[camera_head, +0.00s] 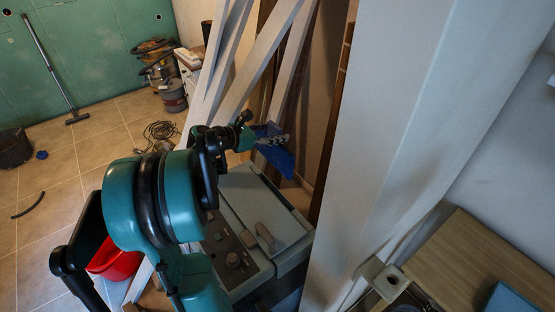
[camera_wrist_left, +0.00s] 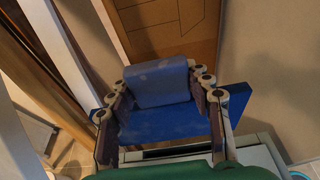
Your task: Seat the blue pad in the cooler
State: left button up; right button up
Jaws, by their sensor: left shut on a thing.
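The blue pad (camera_head: 280,161) is a flat dark blue slab with a raised block on it. In the left wrist view the pad (camera_wrist_left: 165,125) spans below and beyond both fingers. My left gripper (camera_head: 271,140) is shut on the raised block, with a finger on each side of it. The grey box with a pale lid, a handle and a knob panel, apparently the cooler (camera_head: 262,208), stands just below the pad. The pad appears held above the box's far end; the gap and any seat are hidden. My right gripper does not show clearly.
Pale planks (camera_head: 262,62) lean close behind the pad. A broad pale post (camera_head: 385,120) stands right of the box. A red bucket (camera_head: 117,262) is at left, partly behind my arm. A wooden top (camera_head: 470,262) lies at lower right. The tiled floor (camera_head: 90,150) at left is mostly open.

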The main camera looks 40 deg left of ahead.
aim_at(270, 156)
pick_arm(q)
jog(key=shift+t, duration=0.5)
notch_tip(270, 156, down, 9)
jog(key=b, duration=0.6)
jog(key=shift+w+f, duration=0.15)
jog(key=shift+f, duration=0.05)
jog(key=shift+w+f, duration=0.1)
jog(key=shift+f, duration=0.2)
jog(key=shift+r, duration=0.1)
jog(key=shift+f+b, duration=2.75)
jog(key=shift+f, duration=0.1)
